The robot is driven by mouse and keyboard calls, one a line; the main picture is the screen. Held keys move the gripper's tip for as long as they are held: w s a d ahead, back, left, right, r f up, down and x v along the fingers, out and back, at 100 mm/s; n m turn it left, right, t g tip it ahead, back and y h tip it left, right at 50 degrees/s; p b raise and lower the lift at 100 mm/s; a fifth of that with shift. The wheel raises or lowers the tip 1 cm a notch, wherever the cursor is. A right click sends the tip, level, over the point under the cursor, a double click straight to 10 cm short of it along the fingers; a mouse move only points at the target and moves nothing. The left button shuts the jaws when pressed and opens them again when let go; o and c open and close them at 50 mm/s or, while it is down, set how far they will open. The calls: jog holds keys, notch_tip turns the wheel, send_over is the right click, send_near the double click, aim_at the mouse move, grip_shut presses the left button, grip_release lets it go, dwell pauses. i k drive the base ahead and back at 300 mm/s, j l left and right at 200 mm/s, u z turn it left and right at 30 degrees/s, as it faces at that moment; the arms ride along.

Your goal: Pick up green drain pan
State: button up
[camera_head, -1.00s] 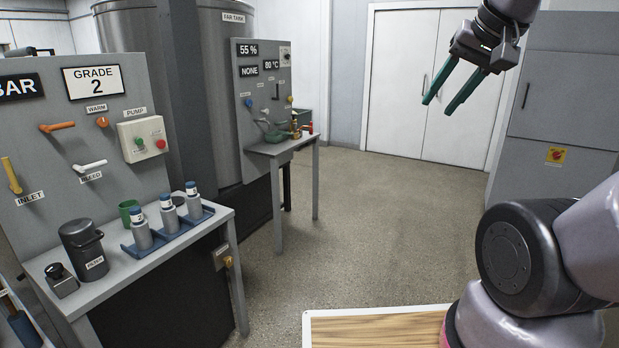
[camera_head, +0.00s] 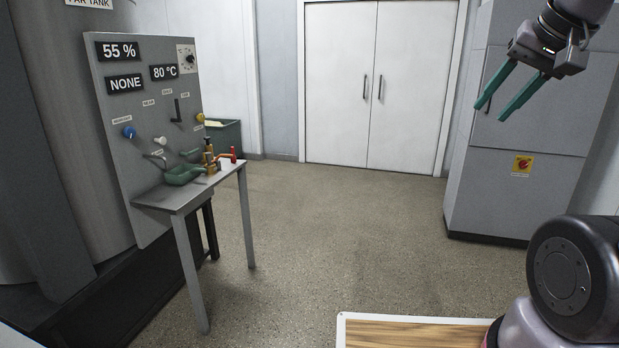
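The green drain pan (camera_head: 184,175) sits on the small grey table (camera_head: 170,198) at the left, below the control panel. It is a shallow dish, and a green handle-like part (camera_head: 190,153) shows just behind it. My gripper (camera_head: 490,112) is at the upper right, in the air, far from the pan. Its two green fingers are spread apart with nothing between them.
Several small brass and red fittings (camera_head: 211,158) stand on the table right beside the pan. The grey panel (camera_head: 150,110) rises behind it. A dark green bin (camera_head: 224,136) stands behind the table. A grey cabinet (camera_head: 525,180) is at right. The middle floor is clear.

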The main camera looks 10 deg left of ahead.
aim_at(183, 173)
jog(key=i+u, duration=0.3)
jog(key=i, duration=0.2)
jog(key=i+l+u, duration=0.25)
jog(key=i, duration=0.25)
jog(key=i+j+u, duration=0.25)
jog(key=u, duration=0.2)
jog(key=i+u, duration=0.95)
jog(key=i+j, duration=0.1)
jog(key=i+u, duration=0.05)
jog(key=i, duration=0.05)
